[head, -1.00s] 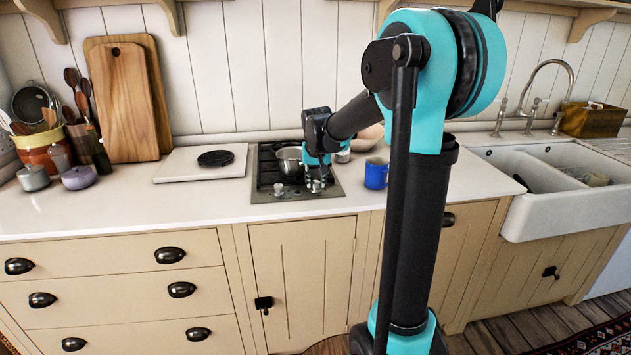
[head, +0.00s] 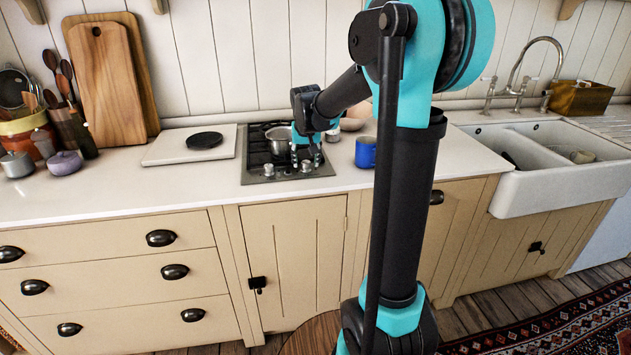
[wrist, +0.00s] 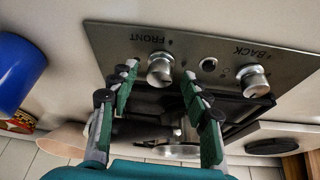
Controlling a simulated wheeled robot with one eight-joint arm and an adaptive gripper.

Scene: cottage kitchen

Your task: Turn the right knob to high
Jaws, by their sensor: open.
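The hob (head: 256,176) is a steel panel with two silver knobs on its front strip. The right knob (head: 306,167), marked FRONT in the wrist view (wrist: 159,69), is round with a short grip. The left knob (head: 268,171), marked BACK, also shows in the wrist view (wrist: 253,80). My gripper (head: 307,157) is over the hob's front right. In the wrist view its open fingers (wrist: 157,74) stand on either side of the right knob, with gaps visible. I cannot tell whether either finger touches it. The small markings around the knob are too blurred to read.
A steel pot (head: 277,139) stands on the hob behind my gripper. A blue mug (head: 366,154) stands on the counter to the right. A white board (head: 165,151) with a black disc (head: 204,140) lies to the left. The counter's front strip is clear.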

